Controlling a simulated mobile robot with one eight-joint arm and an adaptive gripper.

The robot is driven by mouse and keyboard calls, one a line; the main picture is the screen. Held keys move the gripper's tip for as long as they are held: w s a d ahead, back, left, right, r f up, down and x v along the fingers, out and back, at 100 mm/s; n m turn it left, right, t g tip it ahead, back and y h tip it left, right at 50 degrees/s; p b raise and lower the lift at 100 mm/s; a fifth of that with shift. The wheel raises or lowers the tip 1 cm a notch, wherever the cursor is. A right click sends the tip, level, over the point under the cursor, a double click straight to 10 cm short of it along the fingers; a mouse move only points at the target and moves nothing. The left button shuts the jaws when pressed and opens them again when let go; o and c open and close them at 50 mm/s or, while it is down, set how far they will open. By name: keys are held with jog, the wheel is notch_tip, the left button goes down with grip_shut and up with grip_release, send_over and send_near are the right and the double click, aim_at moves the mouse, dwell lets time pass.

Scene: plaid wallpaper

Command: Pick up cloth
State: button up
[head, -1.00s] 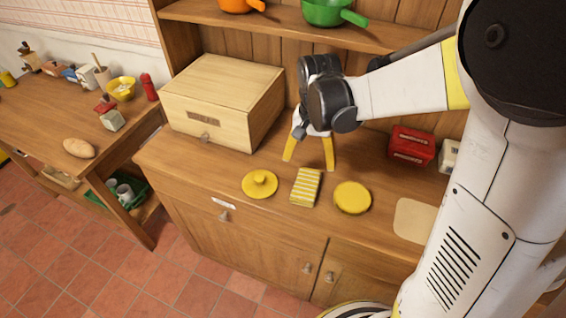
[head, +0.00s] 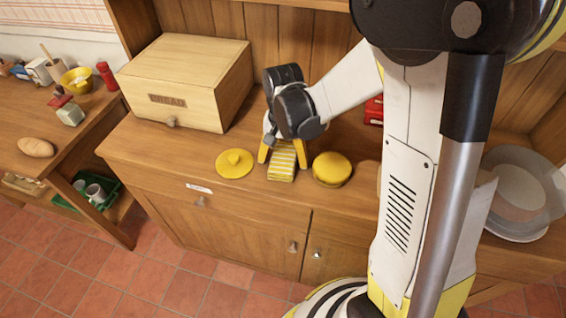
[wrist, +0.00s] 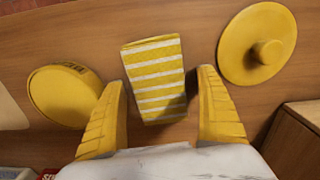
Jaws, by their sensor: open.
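The cloth (head: 281,166) is folded, yellow with white stripes, and lies on the wooden counter between two round yellow things. In the wrist view the cloth (wrist: 155,75) sits just ahead of and between my fingers, its near end reaching between the tips. My gripper (head: 283,152) has yellow fingers and is open right behind the cloth in the head view. In the wrist view my gripper (wrist: 161,82) has its fingers spread on either side with nothing held. I cannot tell how high the tips are above the counter.
A yellow knobbed lid (head: 235,163) lies left of the cloth, and a round yellow tin (head: 332,169) stands close on its right. A wooden bread box (head: 187,85) stands at the back left. White plates (head: 515,195) are at the right. Bare counter (head: 165,150) shows left of the lid.

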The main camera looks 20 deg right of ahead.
aim_at(283, 158)
jog(key=c, duration=1.3)
jog(key=shift+o, duration=0.2)
jog(key=shift+r, duration=0.15)
notch_tip(283, 158, up, 4)
jog(key=p, duration=0.2)
jog(key=shift+r+p, duration=0.25)
jog(key=shift+p, duration=0.1)
jog(key=s+d+r+p, duration=0.4)
jog(key=s+d+r, duration=0.2)
jog(key=s+d, duration=0.2)
jog(key=shift+s+r, duration=0.15)
jog(key=shift+s, duration=0.15)
jog(key=o, duration=0.3)
jog(key=shift+c, duration=0.8)
